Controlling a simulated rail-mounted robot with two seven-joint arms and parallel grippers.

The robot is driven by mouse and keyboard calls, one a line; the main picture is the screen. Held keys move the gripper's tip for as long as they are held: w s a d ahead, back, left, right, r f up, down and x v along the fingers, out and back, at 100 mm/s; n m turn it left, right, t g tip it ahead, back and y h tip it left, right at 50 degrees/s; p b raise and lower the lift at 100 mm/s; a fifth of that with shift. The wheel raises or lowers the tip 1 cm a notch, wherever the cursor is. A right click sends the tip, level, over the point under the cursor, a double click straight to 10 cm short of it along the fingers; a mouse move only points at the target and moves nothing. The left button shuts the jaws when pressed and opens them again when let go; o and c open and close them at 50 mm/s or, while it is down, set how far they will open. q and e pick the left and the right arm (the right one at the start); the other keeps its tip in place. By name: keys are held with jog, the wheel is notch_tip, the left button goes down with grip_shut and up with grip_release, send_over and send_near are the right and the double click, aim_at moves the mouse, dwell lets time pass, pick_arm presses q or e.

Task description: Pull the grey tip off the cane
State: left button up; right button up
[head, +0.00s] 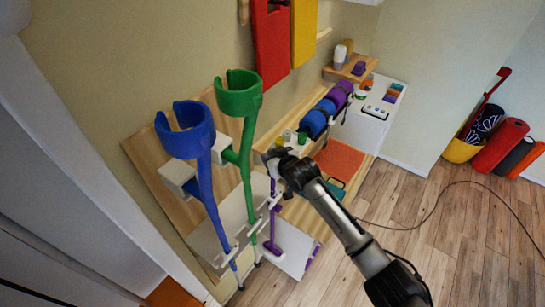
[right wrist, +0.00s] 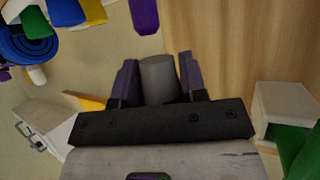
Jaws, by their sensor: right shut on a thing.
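A slim purple cane (head: 271,228) stands among the crutches in the head view, its upper end near my right gripper (head: 274,168). In the right wrist view my right gripper (right wrist: 159,82) is shut on the grey tip (right wrist: 160,75), a short grey cylinder between its two purple-grey fingers. The tip is hidden by the gripper in the head view. I cannot tell whether the tip still touches the cane. My left gripper is not in view.
A blue crutch (head: 208,190) and a green crutch (head: 246,165) stand close left of my right gripper. Blue rollers (head: 314,123) lie on a shelf behind it. A white cabinet (head: 366,128) stands further back. Open wooden floor (head: 440,235) and a dark cable (head: 432,215) lie to the right.

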jog(key=shift+r, duration=0.15)
jog(key=shift+r, duration=0.15)
jog(key=shift+r+p, duration=0.75)
jog(key=shift+p, duration=0.15)
